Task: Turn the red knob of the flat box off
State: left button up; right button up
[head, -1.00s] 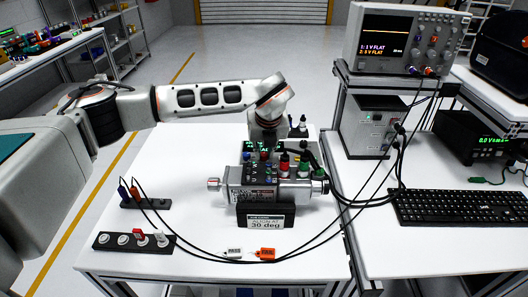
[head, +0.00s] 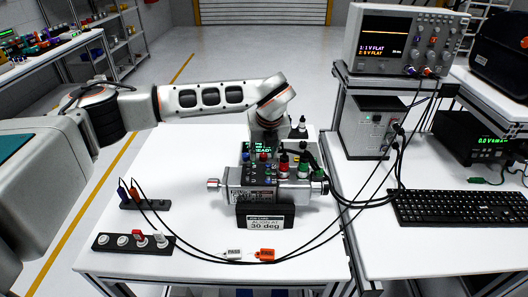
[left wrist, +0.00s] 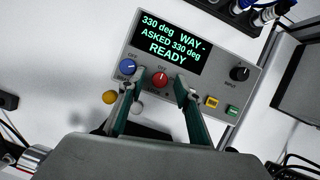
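The flat box (left wrist: 214,74) is grey, with a dark display reading "330 deg", "ASKED 330 deg" and "READY" in green. Its red knob (left wrist: 160,79) sits below the display, with a white mark that seems to point up toward an "OFF" label. A blue knob (left wrist: 127,67) is to its left. My left gripper (left wrist: 159,83) is open, its fingertips either side of the red knob; I cannot tell whether they touch it. In the head view, the box's display (head: 257,147) shows partly behind the metal servo unit. My right gripper is not in view.
A black knob (left wrist: 240,73), a yellow button (left wrist: 211,102) and a green button (left wrist: 232,111) are on the box's right part. The servo unit (head: 230,179) stands in front, with a "30 deg" sign (head: 265,222). Black cables cross the table's front.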

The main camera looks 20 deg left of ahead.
pick_arm(q)
jog(key=shift+r, duration=0.1)
jog(key=v, duration=1.1)
jog(key=shift+s+r, duration=0.2)
jog(key=shift+r, duration=0.15)
